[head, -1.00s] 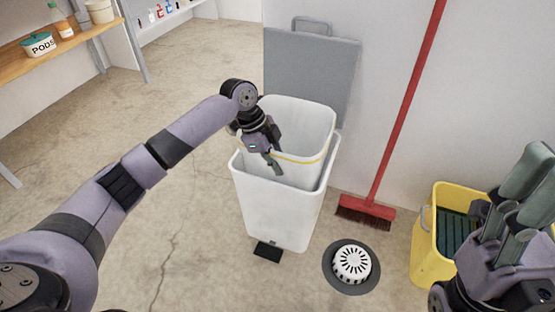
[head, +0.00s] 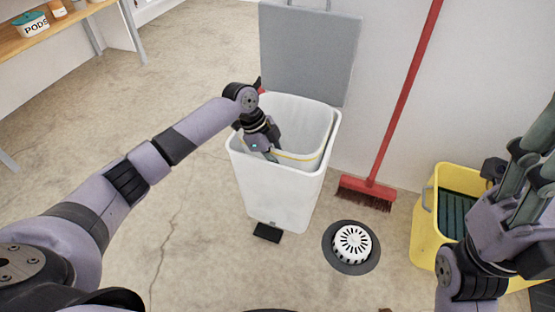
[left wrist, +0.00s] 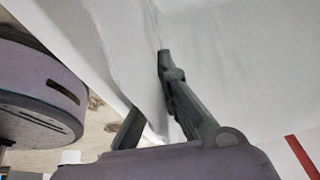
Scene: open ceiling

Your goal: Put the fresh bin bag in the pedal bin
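The white pedal bin (head: 277,195) stands on the floor with its grey lid (head: 310,50) raised against the wall and its black pedal (head: 267,232) at the front. The white bin bag (head: 308,128), with a yellow band, sits open inside the bin, mostly below the bin's rim. My left gripper (head: 270,157) reaches down inside the bin mouth at the left. In the left wrist view, its fingers (left wrist: 150,95) lie either side of thin white material and appear shut on it; the fingertips are partly hidden. My right gripper (head: 530,165) is raised at the right edge, empty, fingers apart.
A red broom (head: 368,190) leans on the wall right of the bin. A white floor drain (head: 352,243) lies in front of it. A yellow bucket (head: 425,235) stands below my right gripper. A wooden shelf (head: 70,22) is at upper left. The floor at left is clear.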

